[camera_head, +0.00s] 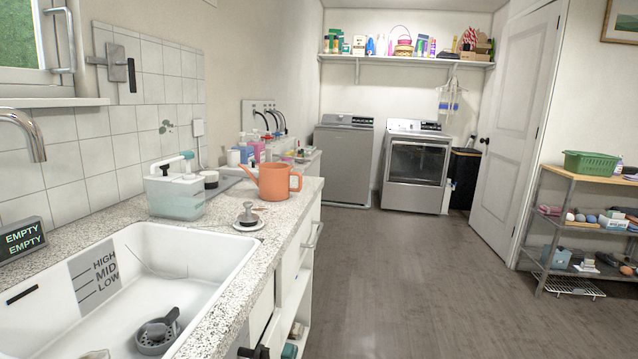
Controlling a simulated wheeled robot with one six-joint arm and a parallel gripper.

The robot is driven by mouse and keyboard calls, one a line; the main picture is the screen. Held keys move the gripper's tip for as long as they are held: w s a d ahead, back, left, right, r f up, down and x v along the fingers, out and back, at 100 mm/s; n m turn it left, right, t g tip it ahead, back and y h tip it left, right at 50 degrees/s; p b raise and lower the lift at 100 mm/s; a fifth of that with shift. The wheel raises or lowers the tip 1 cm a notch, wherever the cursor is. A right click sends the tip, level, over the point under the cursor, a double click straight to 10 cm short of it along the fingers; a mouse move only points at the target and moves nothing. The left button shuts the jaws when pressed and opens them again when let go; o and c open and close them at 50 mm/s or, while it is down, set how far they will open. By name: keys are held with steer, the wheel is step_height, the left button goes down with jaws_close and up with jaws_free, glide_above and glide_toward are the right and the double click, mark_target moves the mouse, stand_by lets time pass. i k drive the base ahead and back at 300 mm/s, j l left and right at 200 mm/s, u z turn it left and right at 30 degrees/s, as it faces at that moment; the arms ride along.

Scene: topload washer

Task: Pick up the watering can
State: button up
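The watering can (273,184) is orange, with a spout pointing left and a handle on its right side. It stands upright on the speckled countertop (305,192), towards the far end of the counter. My gripper cannot be made out in this view, and nothing is seen touching the can.
A white sink (215,246) with a grey strainer (158,335) fills the near left. Bottles (262,150) stand behind the can. A washer (343,162) and dryer (415,167) stand at the back. A shelf rack (543,215) is at right. The floor between is clear.

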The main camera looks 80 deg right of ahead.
mark_target(273, 182)
steer(key=z, duration=2)
steer(key=u, duration=3.2)
steer(key=z, duration=2.7)
